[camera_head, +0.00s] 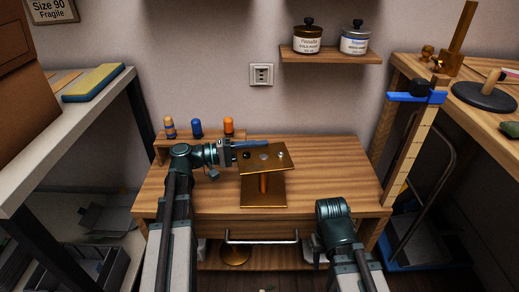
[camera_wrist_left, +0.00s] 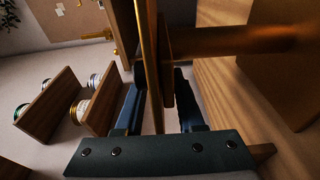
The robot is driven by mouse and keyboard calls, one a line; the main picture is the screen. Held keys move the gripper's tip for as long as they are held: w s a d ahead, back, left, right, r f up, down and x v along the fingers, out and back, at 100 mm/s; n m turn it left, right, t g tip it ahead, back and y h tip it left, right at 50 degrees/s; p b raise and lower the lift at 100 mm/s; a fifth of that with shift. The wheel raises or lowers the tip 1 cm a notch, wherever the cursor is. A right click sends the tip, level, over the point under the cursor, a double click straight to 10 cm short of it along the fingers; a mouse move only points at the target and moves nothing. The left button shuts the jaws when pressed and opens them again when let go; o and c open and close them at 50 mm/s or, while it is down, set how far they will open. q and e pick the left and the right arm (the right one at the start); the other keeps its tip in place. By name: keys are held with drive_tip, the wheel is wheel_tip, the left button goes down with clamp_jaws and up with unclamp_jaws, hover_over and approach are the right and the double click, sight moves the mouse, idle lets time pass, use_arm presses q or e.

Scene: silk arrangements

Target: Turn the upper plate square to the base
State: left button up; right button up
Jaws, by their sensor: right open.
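The upper plate (camera_head: 277,160) is a bronze-coloured slab on a short post (camera_head: 263,183), above a bronze base (camera_head: 262,199) on the wooden table. The upper plate sits turned relative to the base. My left gripper (camera_head: 236,146) is at the plate's back left edge. In the left wrist view its fingers (camera_wrist_left: 158,105) lie either side of the plate (camera_wrist_left: 154,60), seen edge-on, with gaps visible; it looks open around the plate. The post (camera_wrist_left: 235,40) shows to the right there. My right gripper (camera_head: 333,209) is low at the table's front right, away from the plate; its fingers are hidden.
A small rack (camera_head: 160,147) with several coloured-top pegs stands behind my left arm. A blue clamp (camera_head: 416,97) is on the upright at right. A shelf (camera_head: 330,55) holds two jars. The table right of the base is clear (camera_head: 330,175).

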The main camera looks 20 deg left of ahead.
use_arm(q)
drive_tip(key=shift+w+d, duration=0.1)
drive_tip(key=shift+d, duration=0.1)
clamp_jaws()
idle(1.4)
